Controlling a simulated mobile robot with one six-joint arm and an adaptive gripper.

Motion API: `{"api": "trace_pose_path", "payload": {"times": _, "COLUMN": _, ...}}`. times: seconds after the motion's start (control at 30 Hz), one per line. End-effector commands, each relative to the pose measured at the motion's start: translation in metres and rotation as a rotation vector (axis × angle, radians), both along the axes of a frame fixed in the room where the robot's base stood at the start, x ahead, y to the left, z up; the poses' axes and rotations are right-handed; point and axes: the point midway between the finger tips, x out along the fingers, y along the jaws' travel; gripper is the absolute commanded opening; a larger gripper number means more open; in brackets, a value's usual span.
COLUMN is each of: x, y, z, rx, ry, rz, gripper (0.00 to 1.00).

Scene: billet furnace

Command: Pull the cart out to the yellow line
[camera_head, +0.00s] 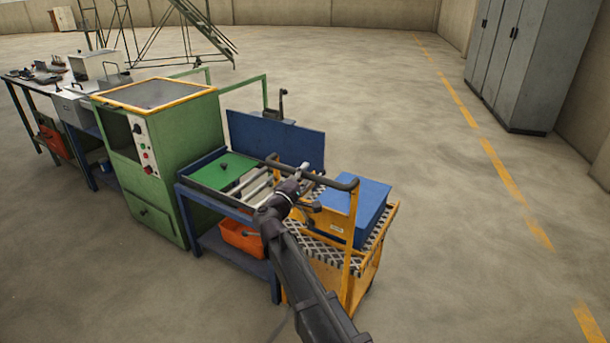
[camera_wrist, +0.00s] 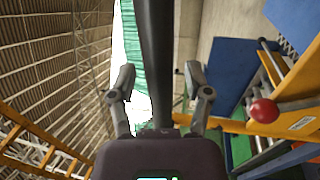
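The cart (camera_head: 355,255) is orange-yellow with a mesh deck and stands at the right end of the blue workbench. My gripper (camera_head: 299,172) is at this bar. In the wrist view, the handle bar (camera_wrist: 156,35) passes between the fingers of my gripper (camera_wrist: 158,70), with gaps visible on both sides. The fingers are open. The yellow line (camera_head: 502,170) is a broken, worn stripe on the floor to the right of the cart.
A green machine (camera_head: 180,150) and a blue bench (camera_head: 235,210) with an orange bin (camera_head: 242,238) stand left of the cart. Grey cabinets (camera_head: 515,65) stand at the back right. The floor between cart and line is clear. A red knob (camera_wrist: 264,111) shows near the gripper.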

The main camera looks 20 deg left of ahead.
Motion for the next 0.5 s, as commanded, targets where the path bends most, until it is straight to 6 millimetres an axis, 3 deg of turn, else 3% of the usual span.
{"api": "trace_pose_path", "payload": {"times": 0.03, "x": -0.0001, "y": 0.0001, "z": 0.0, "rx": 0.0, "ry": 0.0, "rz": 0.0, "gripper": 0.44}}
{"api": "trace_pose_path", "payload": {"times": 0.17, "x": -0.0002, "y": 0.0001, "z": 0.0, "rx": 0.0, "ry": 0.0, "rz": 0.0, "gripper": 0.06}}
{"api": "trace_pose_path", "payload": {"times": 0.2, "x": -0.0002, "y": 0.0001, "z": 0.0, "rx": 0.0, "ry": 0.0, "rz": 0.0, "gripper": 0.0}}
{"api": "trace_pose_path", "payload": {"times": 0.5, "x": -0.0031, "y": 0.0005, "z": 0.0001, "rx": 0.0, "ry": 0.0, "rz": 0.001, "gripper": 0.0}}
